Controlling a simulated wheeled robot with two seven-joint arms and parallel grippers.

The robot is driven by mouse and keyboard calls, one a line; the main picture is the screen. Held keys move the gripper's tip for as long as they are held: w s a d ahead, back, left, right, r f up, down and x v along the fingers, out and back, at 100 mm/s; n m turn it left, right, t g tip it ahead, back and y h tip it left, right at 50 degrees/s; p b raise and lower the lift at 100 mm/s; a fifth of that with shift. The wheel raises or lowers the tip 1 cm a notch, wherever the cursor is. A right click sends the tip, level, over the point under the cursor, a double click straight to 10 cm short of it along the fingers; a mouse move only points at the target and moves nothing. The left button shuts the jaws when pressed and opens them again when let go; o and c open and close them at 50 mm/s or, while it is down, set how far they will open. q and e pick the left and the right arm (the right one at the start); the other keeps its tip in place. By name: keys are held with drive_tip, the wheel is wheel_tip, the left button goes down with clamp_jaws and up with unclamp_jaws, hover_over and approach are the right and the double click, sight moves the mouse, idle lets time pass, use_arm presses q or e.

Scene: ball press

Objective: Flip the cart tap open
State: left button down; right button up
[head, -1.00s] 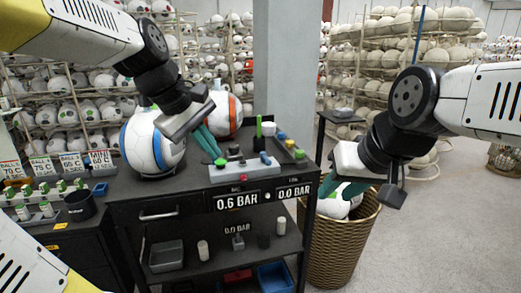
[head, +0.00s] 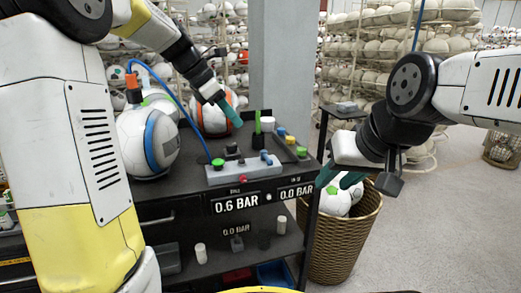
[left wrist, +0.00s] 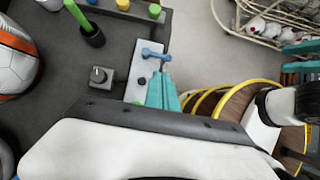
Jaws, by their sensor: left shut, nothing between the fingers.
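The cart (head: 155,212) has a grey control panel (head: 225,176) along its front edge, with a green knob, a red knob and a small blue tap (head: 266,157) at its right end. The tap also shows in the left wrist view (left wrist: 155,54), its blue bar lying across the panel. My left gripper (head: 222,104) is shut and empty, above the cart behind the panel in the head view. In the left wrist view its teal fingers (left wrist: 163,88) point toward the tap; contact cannot be told. My right gripper (head: 340,180) is open over the wicker basket.
A white ball with a blue band (head: 160,140) and one with an orange band (head: 207,118) sit on the cart. A black cup with a green stick (left wrist: 92,36) stands behind the panel. The wicker basket (head: 345,235) holds balls. Displays read 0.6 BAR and 0.0 BAR.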

sight(267, 158)
use_arm(q)
drive_tip(key=x, duration=1.4)
drive_tip(key=shift+s, duration=0.1)
drive_tip(key=shift+d, duration=0.15)
